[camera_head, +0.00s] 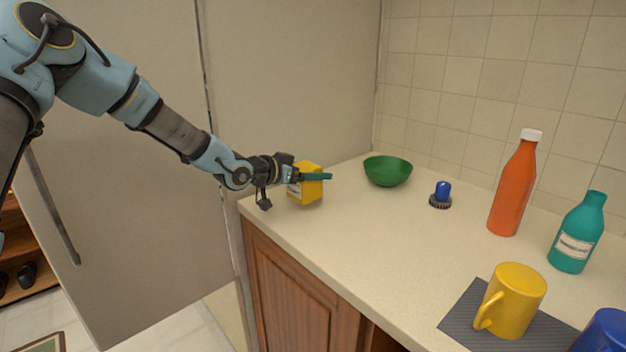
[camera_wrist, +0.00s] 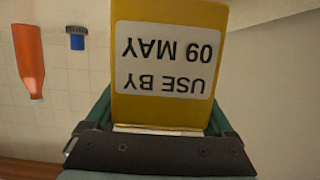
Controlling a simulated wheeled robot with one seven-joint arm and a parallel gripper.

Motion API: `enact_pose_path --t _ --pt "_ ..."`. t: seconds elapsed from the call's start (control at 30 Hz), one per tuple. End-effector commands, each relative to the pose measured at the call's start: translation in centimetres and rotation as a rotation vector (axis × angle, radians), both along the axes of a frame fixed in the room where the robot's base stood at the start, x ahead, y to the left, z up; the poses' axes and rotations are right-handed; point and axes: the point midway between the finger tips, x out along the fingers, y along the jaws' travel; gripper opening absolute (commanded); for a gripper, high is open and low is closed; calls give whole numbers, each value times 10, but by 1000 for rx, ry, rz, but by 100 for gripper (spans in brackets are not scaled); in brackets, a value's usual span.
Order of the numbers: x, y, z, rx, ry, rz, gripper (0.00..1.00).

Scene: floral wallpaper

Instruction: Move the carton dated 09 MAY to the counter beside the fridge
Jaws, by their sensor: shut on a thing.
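The yellow carton (camera_head: 307,190) is at the left end of the counter (camera_head: 345,215), close to the fridge (camera_head: 290,80). In the wrist view the carton (camera_wrist: 135,95) carries a white label that reads "USE BY 09 MAY", upside down in the picture. My gripper (camera_head: 312,176) is shut on the carton, with a green finger (camera_wrist: 222,122) along its side. The carton's base looks at or just above the counter top; I cannot tell whether it touches.
A green bowl (camera_head: 387,172) stands behind and right of the carton. A blue-topped brush (camera_head: 441,195), an orange bottle (camera_head: 513,190), a teal bottle (camera_head: 577,235), a yellow mug (camera_head: 512,300) on a dark mat (camera_head: 462,318) and a blue mug (camera_head: 603,335) stand further right. The middle counter is clear.

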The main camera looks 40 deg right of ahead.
Motion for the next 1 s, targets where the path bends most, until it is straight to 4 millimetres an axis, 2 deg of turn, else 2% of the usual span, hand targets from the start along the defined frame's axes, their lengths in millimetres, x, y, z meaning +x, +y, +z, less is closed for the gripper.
enact_pose_path --t 0.17,0.5,0.53,0.63,0.9,1.0 --pt "-1 0 -22 0 2 -1 17" --pt "-1 0 -27 -1 0 -1 17" --pt "0 0 -26 0 0 -1 91" --pt "0 0 -26 0 0 -1 100" --pt "0 0 -23 0 0 -1 100" --pt "1 8 -22 0 -1 1 100"
